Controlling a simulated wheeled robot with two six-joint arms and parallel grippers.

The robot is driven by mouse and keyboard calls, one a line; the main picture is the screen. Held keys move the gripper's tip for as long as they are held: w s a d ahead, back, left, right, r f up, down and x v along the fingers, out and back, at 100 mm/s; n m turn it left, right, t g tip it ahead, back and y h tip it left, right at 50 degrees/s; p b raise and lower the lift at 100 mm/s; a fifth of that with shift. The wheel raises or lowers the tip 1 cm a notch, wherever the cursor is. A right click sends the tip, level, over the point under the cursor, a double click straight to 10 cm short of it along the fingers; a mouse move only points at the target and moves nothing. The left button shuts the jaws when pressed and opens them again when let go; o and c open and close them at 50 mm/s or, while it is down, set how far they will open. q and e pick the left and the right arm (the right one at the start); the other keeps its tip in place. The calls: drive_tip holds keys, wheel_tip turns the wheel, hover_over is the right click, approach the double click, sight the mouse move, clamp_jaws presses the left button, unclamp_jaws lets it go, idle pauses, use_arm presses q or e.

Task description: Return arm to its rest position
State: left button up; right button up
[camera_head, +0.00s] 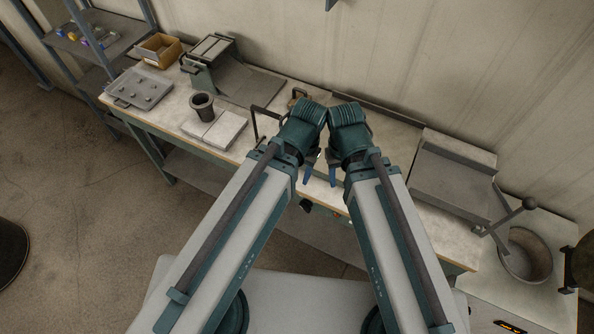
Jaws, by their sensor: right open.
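My two arms reach up from the bottom of the head view and meet side by side over the front edge of the workbench. My right gripper (332,176) hangs below the right arm's folded end, with only a small blue-tipped part showing; it is open. I see nothing held in it. My left gripper is mostly hidden behind the left arm's end, and its jaws cannot be made out.
A grey pot (526,262) stands at the right, beside a rod with a round knob (529,203). A grey box-like tray (452,178) is right of my arms. A metal tray (139,88), a yellow bin (159,49) and a shelf (108,40) are at the left.

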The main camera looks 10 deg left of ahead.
wheel_tip(320, 180, down, 9)
drive_tip(key=b, duration=0.9)
drive_tip(key=shift+f, duration=0.15)
drive_tip(key=shift+d, duration=0.15)
